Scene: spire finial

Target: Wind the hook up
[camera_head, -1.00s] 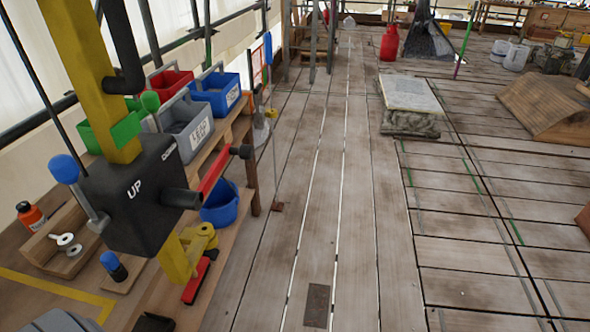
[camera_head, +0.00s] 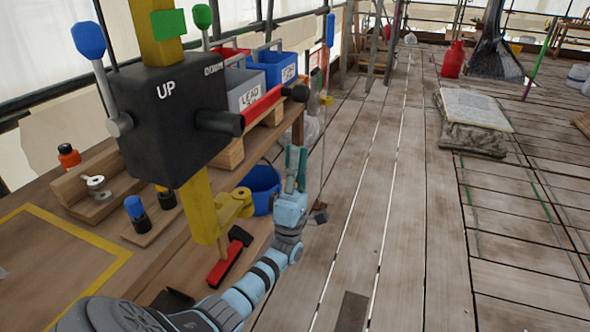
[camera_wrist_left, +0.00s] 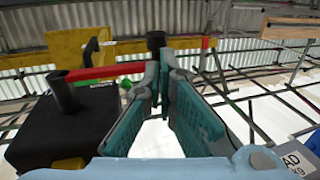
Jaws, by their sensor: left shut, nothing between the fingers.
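The winch is a black box (camera_head: 175,115) marked UP and DOWN on a yellow post (camera_head: 202,205). Its red crank arm (camera_head: 262,107) points away to the right and ends in a black knob (camera_head: 296,92). The knob also shows in the left wrist view (camera_wrist_left: 156,40), just past my fingertips. My left gripper (camera_head: 296,152) is shut and empty, with teal fingers, below the knob and apart from it in the head view. A thin line hangs behind it with a small yellow piece (camera_head: 326,100); I cannot tell whether this is the hook. My right gripper is out of view.
A blue-knobbed lever (camera_head: 88,40) and a green-knobbed one (camera_head: 202,16) flank the box. Blue (camera_head: 275,68) and grey (camera_head: 246,90) bins stand behind it. A blue bucket (camera_head: 262,180) is beside the gripper. The plank floor (camera_head: 400,210) to the right is largely clear.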

